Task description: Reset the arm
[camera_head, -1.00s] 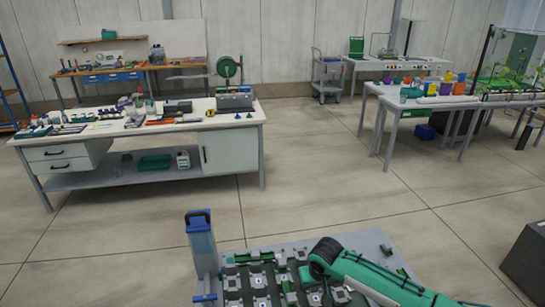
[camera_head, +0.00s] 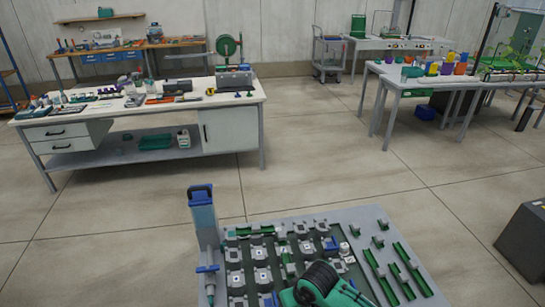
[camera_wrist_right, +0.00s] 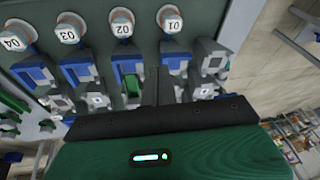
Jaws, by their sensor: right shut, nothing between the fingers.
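My right arm (camera_head: 330,287) enters the head view at the bottom as a green link with a black joint, low over the skid's grey panel (camera_head: 372,217); its gripper is not visible there. In the right wrist view, my right gripper (camera_wrist_right: 158,88) is shut and empty, its thin dark fingers together. Its fingertips are over a row of blue and grey holders (camera_wrist_right: 128,70), beside round caps numbered 01 (camera_wrist_right: 171,24) to 04. Whether they touch anything cannot be told. My left gripper is not in view.
A blue-and-grey upright unit (camera_head: 203,222) stands at the panel's left edge. Green rails (camera_head: 411,270) lie on its right side. A dark grey box (camera_head: 525,243) stands on the floor at right. A workbench (camera_head: 232,103) stands behind, with open floor between.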

